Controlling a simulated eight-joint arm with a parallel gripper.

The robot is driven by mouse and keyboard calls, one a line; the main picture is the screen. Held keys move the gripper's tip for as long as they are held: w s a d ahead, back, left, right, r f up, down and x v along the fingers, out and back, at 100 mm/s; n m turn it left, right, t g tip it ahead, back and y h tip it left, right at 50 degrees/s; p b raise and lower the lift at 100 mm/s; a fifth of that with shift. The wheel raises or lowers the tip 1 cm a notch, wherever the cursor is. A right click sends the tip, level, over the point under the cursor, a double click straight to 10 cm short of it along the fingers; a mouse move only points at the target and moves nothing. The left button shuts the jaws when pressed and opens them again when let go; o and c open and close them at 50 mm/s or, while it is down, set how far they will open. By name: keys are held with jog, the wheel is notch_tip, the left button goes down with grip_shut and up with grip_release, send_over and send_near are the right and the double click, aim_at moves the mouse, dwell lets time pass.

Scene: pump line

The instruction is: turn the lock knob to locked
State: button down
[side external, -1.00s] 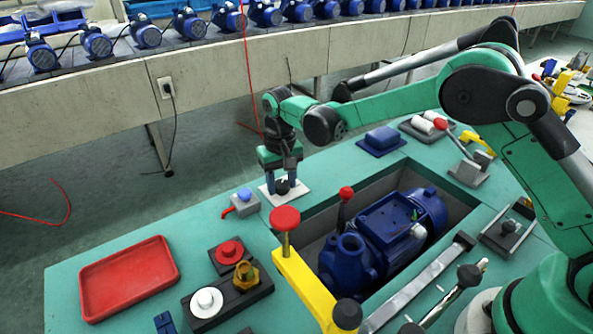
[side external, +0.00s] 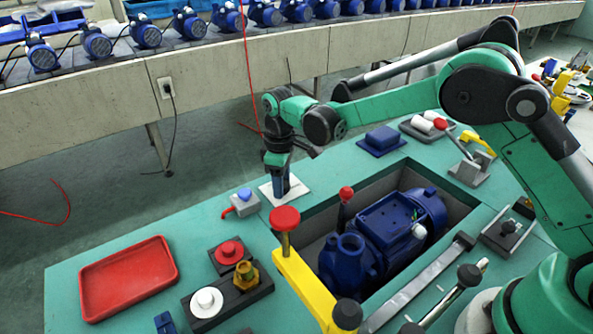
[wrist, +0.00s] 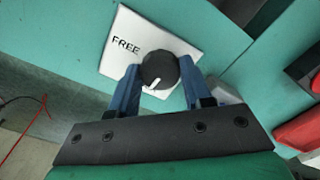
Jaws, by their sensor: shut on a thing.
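The lock knob (wrist: 158,68) is round and black with a white pointer mark. In the wrist view it sits on a white plate (wrist: 122,58) with the word FREE at its upper left. My gripper (wrist: 160,72) is shut on the knob, one blue finger on each side. In the side view the plate (side external: 296,189) lies on the green bench, and my gripper (side external: 279,193) points down over it. The fingers hide most of the knob there.
A grey box with a blue top and red lever (side external: 243,204) stands just left of the plate. A red-topped post on a yellow bar (side external: 286,222) and a recess with a blue pump (side external: 375,230) are nearer the camera. A red tray (side external: 128,278) lies at left.

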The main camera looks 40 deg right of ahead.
jog(key=shift+n, duration=0.5)
jog(key=shift+c, duration=1.9)
grip_release()
jog(key=shift+r, duration=2.8)
